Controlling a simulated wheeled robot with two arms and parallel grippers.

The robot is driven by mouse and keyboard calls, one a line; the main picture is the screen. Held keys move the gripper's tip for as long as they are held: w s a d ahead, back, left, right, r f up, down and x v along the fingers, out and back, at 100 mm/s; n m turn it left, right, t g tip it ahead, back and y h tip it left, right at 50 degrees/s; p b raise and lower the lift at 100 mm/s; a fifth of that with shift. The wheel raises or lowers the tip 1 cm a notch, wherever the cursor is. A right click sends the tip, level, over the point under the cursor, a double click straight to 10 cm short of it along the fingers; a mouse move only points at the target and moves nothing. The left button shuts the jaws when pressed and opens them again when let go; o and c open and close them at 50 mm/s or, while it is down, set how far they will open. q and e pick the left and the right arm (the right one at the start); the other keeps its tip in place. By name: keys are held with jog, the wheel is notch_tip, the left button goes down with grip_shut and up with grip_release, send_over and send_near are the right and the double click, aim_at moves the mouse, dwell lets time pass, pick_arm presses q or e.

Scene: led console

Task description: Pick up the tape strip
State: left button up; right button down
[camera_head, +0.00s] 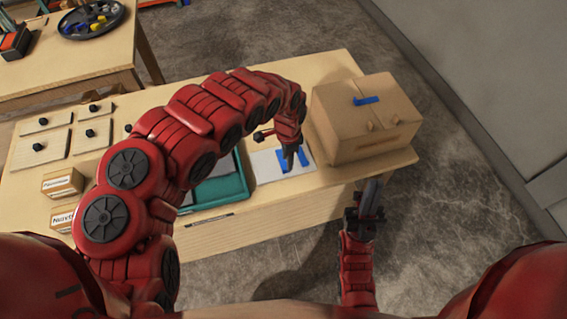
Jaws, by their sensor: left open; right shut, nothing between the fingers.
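Blue tape strips (304,157) lie on a white sheet (268,172) near the table's right end. Another blue strip (367,100) lies on top of the cardboard box (345,118). My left gripper (290,166) is open and points down at the strips on the sheet, partly covering one of them. Whether its fingers touch a strip cannot be told. My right gripper (371,196) is shut and empty, off the table's front edge and below the box in the picture.
A green tray (218,192) stands left of the sheet, partly behind my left arm. Small labelled boxes (62,183) and pale plates with black knobs (42,122) stand at the left. Another table (100,55) with a round dark tray (92,20) is at the back left.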

pick_arm(q)
notch_tip(320, 180, down, 3)
jog(key=shift+f+p, duration=0.15)
jog(key=shift+p, duration=0.6)
jog(key=shift+a+f, duration=0.15)
jog(key=shift+f, duration=0.8)
grip_shut()
jog(key=shift+w, duration=0.1)
